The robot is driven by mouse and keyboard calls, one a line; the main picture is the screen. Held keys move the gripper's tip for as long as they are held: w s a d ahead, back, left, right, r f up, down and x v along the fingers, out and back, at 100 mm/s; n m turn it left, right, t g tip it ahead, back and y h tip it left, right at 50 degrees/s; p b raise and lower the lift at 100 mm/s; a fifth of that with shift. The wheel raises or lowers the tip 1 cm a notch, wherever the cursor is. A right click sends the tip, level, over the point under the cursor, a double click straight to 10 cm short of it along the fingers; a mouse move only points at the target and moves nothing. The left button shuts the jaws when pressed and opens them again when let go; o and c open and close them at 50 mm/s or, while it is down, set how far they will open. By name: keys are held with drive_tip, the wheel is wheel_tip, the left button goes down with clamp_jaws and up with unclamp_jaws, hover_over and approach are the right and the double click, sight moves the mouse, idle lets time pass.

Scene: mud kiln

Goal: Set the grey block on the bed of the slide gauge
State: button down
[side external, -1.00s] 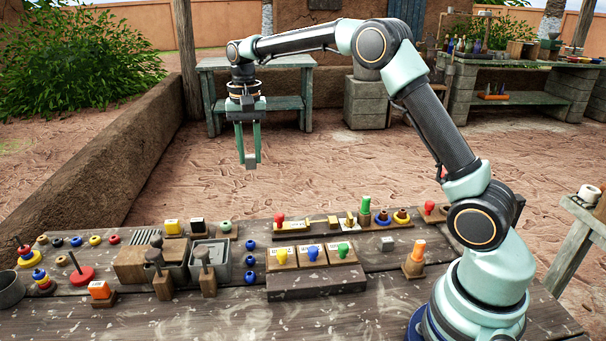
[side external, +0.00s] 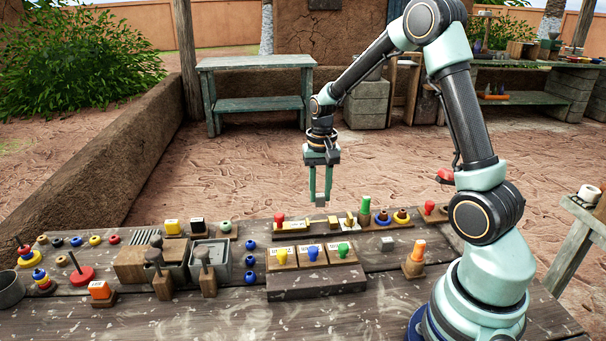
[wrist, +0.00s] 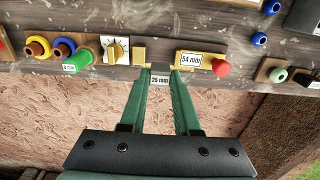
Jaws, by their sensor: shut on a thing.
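My gripper (side external: 320,201) is shut on a small grey block (wrist: 160,79), which carries a "25 mm" label in the wrist view. In the side view the block is small and partly hidden between the fingertips. The slide gauge (side external: 300,225) lies along the far edge of the bench. It has a red knob, a brass slide marked "54 mm" (wrist: 191,60) and a brass end jaw (wrist: 139,55). My gripper is above the gauge, between knob and jaw in the picture. The block hides part of the bed, and its height above the bed is unclear.
A second grey cube (side external: 387,243) stands on the bench. Right of the gauge are a dial (side external: 350,219), a green peg (side external: 366,206) and several coloured rings. A stand with three knobs (side external: 312,253) is in front. Bare bench shows at the front.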

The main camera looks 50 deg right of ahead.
sight(320, 205)
drive_tip(key=shift+f, duration=2.95)
drive_tip(key=shift+f, duration=0.5)
drive_tip(key=c, duration=0.6)
unclamp_jaws()
drive_tip(key=c, duration=0.4)
drive_tip(key=o, duration=0.3)
drive_tip(key=shift+o, duration=0.5)
drive_tip(key=shift+r, duration=3.55)
drive_tip(key=shift+r, duration=0.1)
drive_tip(key=s+a+r+n+t, duration=0.5)
drive_tip(key=s+a+r+n, duration=0.4)
drive_tip(key=a+r, duration=0.5)
drive_tip(key=shift+s+a+r+t, duration=0.15)
drive_tip(key=shift+s+r+t, duration=0.15)
drive_tip(key=shift+s+r, duration=0.45)
